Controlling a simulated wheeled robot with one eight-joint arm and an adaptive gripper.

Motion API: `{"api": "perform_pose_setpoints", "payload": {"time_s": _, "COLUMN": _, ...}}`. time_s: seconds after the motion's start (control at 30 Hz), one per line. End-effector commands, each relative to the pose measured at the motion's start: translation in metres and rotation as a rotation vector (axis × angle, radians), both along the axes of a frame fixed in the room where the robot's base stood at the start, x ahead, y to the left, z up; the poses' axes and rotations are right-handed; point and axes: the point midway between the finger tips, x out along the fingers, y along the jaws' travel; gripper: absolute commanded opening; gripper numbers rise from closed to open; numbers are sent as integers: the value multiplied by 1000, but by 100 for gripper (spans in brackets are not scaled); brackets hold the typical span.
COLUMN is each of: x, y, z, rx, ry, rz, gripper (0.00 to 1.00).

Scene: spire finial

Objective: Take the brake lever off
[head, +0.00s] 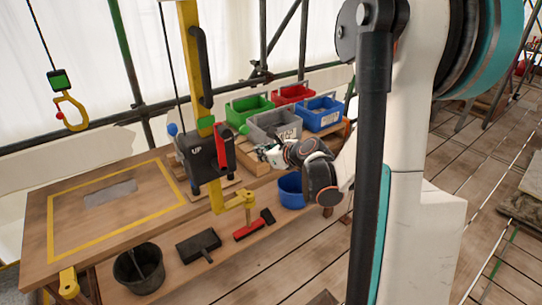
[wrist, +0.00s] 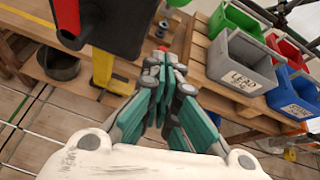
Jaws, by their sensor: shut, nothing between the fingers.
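A red lever (head: 224,147), which I take to be the brake lever, stands upright on the right side of the black winch housing (head: 202,163) on the yellow post. In the wrist view a red part (wrist: 67,18) shows at the upper left beside the dark housing (wrist: 112,22); its top is cut off by the frame. My gripper (head: 262,152) is to the right of the lever, apart from it, in front of the grey bin. In the wrist view my gripper (wrist: 165,58) has its fingers together and empty, pointing away to the right of the housing.
Green (head: 248,108), red (head: 292,94), blue (head: 320,113) and grey (head: 274,124) bins stand behind my gripper. A blue bowl (head: 291,191), a red-headed brush (head: 254,226) and a dark bucket (head: 139,269) are lower down. A hook (head: 70,112) hangs at left.

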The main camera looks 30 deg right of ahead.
Motion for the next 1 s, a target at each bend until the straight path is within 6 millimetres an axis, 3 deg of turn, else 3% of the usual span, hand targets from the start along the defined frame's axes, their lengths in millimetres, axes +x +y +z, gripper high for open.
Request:
{"api": "perform_pose_setpoints", "payload": {"time_s": 0.03, "x": 9, "y": 1, "z": -5, "rx": 0, "ry": -1, "rz": 1, "gripper": 0}}
{"api": "perform_pose_setpoints", "payload": {"time_s": 0.1, "x": 14, "y": 5, "z": 9, "rx": 0, "ry": -1, "rz": 1, "gripper": 0}}
{"api": "perform_pose_setpoints", "payload": {"time_s": 0.33, "x": 27, "y": 9, "z": 25, "rx": 0, "ry": 0, "rz": 0, "gripper": 0}}
{"api": "perform_pose_setpoints", "payload": {"time_s": 0.8, "x": 29, "y": 8, "z": 29, "rx": 0, "ry": 2, "rz": 0, "gripper": 0}}
{"api": "perform_pose_setpoints", "payload": {"time_s": 1.0, "x": 30, "y": -2, "z": 35, "rx": -1, "ry": 36, "rz": -2, "gripper": 0}}
